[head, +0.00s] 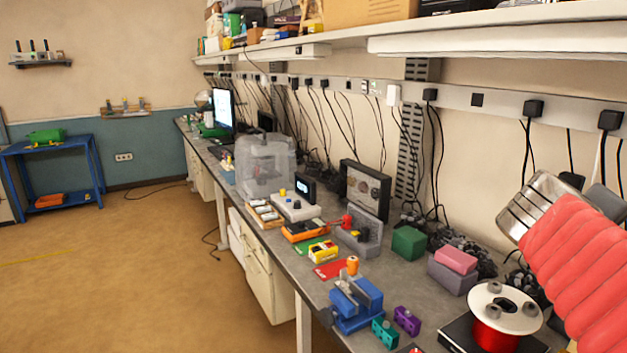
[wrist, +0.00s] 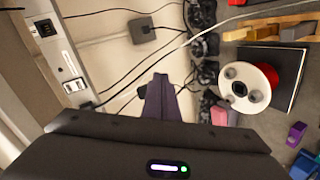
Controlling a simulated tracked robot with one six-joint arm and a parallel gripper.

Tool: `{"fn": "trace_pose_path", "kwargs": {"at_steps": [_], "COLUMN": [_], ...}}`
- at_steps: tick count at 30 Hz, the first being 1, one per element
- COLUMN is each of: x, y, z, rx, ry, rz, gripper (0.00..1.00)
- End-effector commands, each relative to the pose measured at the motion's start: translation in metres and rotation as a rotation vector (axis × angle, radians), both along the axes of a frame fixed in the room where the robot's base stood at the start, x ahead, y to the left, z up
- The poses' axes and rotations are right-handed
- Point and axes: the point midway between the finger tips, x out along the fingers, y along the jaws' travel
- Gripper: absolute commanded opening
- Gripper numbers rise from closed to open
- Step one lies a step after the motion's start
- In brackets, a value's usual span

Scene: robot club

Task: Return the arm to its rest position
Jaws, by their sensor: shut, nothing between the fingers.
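My gripper (wrist: 161,80) shows in the wrist view as a dark pair of fingers, pressed together, with nothing between them. It points towards the wall and cables behind the bench, clear of the items on it. In the head view my arm, in a red ribbed sleeve (head: 590,265) with a metal collar, reaches in from the right edge over the bench. The gripper itself does not show in the head view.
A red spool with a white flange (head: 503,306) stands on a black base near my arm; it also shows in the wrist view (wrist: 247,86). Pink and mauve boxes (head: 455,262), a green box (head: 408,242) and a blue vise (head: 356,302) crowd the bench. A shelf (head: 480,38) overhangs it. Floor at left is open.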

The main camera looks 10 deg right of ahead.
Motion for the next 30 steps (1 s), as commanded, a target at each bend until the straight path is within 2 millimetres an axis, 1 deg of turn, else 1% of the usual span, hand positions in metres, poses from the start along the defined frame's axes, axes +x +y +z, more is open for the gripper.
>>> {"fn": "trace_pose_path", "kwargs": {"at_steps": [1,3,5,6,8,9,11,12,14,15,17,18,21,27,30], "x": [-0.001,-0.003,-0.005,-0.006,-0.008,-0.01,-0.012,-0.014,-0.017,-0.02,-0.023,-0.026,-0.034,-0.05,-0.057], "y": [0.012,0.029,0.045,0.057,0.075,0.088,0.107,0.122,0.143,0.158,0.181,0.196,0.23,0.291,0.312], "z": [-0.016,-0.039,-0.058,-0.071,-0.089,-0.1,-0.117,-0.128,-0.144,-0.154,-0.168,-0.176,-0.194,-0.217,-0.222], "rx": [0.055,0.137,0.21,0.256,0.329,0.375,0.447,0.495,0.568,0.616,0.687,0.732,0.833,0.994,1.037], "ry": [-0.009,-0.022,-0.033,-0.038,-0.046,-0.05,-0.056,-0.06,-0.063,-0.064,-0.064,-0.065,-0.061,-0.049,-0.04], "rz": [0.002,0.004,0.006,0.01,0.013,0.016,0.022,0.027,0.033,0.038,0.047,0.053,0.07,0.116,0.15], "gripper": [0.0,0.0,0.0,0.0,0.0,0.0,0.0,0.0,0.0,0.0,0.0,0.0,0.0,0.0,0.0]}}
